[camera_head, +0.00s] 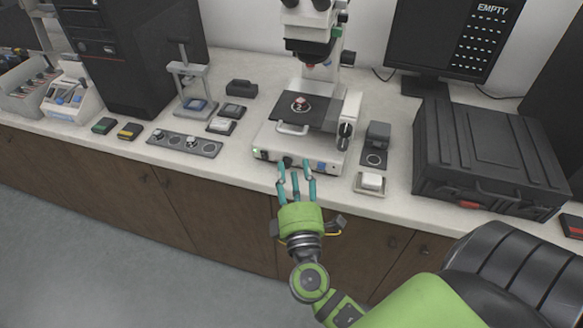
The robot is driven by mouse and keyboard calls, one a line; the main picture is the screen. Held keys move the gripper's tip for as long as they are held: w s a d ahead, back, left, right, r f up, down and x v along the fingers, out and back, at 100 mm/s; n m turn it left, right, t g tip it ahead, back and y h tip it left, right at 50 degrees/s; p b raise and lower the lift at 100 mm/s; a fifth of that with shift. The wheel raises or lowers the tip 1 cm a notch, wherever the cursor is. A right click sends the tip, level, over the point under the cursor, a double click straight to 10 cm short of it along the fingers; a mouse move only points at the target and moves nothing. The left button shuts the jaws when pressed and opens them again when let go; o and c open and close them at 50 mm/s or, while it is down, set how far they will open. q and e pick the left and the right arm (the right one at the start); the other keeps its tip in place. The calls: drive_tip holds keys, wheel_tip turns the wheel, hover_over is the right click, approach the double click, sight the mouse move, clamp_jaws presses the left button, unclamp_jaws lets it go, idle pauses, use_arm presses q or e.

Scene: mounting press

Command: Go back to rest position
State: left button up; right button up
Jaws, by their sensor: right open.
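My right gripper (297,184) is green with teal fingers. Its fingers are spread and empty, pointing away toward the front of the microscope base (310,152). It is at the bench's front edge; whether a fingertip touches the base I cannot tell. My right arm comes in from the lower right. My left gripper is not in view.
The microscope (312,30) carries a small metal piece (300,104) on its dark stage. A black case (490,150) stands at the right, a monitor (450,40) behind it. A grey strip (184,144) and small press (188,80) stand left. Floor at lower left is clear.

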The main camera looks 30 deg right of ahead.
drive_tip(key=shift+f, duration=0.1)
drive_tip(key=s+a+f+m+g+y, duration=0.1)
drive_tip(key=s+f+g+y, duration=0.15)
drive_tip(key=f, duration=0.85)
drive_tip(key=s+a+f+g+y, duration=0.1)
drive_tip(key=s+f+g+y, duration=0.15)
drive_tip(key=f, duration=0.95)
drive_tip(key=s+a+f+m+g+y, duration=0.1)
drive_tip(key=a+f+g, duration=0.15)
drive_tip(key=f, duration=0.85)
drive_tip(key=s+f+m+g+y, duration=0.1)
drive_tip(key=s+f+m+g, duration=0.3)
drive_tip(key=s+f, duration=0.5)
drive_tip(key=s+d+f+m+g+y, duration=0.1)
drive_tip(key=s+f+m+g, duration=0.4)
drive_tip(key=s+f, duration=0.5)
drive_tip(key=s+y, duration=0.1)
drive_tip(key=s, duration=0.8)
drive_tip(key=shift+s+d, duration=0.15)
drive_tip(key=shift+s, duration=0.15)
